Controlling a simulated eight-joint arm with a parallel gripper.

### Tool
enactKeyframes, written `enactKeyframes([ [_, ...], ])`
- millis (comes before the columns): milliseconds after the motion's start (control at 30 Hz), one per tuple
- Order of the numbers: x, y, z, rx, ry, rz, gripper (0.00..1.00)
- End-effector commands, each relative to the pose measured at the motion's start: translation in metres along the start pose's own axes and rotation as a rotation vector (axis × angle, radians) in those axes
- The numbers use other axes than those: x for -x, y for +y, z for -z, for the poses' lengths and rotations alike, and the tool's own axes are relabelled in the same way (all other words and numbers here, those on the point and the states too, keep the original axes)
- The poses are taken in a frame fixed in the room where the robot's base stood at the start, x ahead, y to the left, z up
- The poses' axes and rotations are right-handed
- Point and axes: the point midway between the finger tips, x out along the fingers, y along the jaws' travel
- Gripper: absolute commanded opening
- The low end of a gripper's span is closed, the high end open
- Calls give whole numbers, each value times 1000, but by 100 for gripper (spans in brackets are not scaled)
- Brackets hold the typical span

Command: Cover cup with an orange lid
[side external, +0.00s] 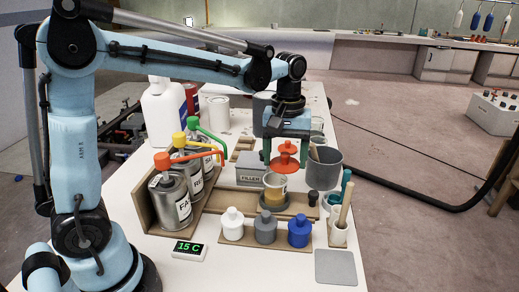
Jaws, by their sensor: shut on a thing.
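In the side external view, my gripper (286,147) points down over the table with its green fingers shut on the orange lid (286,161). The lid is held a little above the cup (275,184) and appears slightly right of it in the picture. The cup is small, with a pale rim and amber-brown sides, and stands upright in a dark round holder (272,203). The cup and lid look apart. The exact gap and alignment are hard to judge from this single view.
A grey pot (323,172) with a stick stands close right. The filler box (252,169) is behind left. Pump cans (172,200) stand left. White, grey and blue bottles (265,230) line a front tray. A grey pad (336,267) lies front right.

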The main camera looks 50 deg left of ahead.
Motion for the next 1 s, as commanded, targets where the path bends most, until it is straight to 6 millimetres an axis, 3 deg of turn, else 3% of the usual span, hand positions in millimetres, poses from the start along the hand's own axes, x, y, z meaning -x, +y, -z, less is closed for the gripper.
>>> enactKeyframes([
  [200,2,-20,21,48,0,0,44],
  [1000,-44,-21,22,49,0,0,44],
])
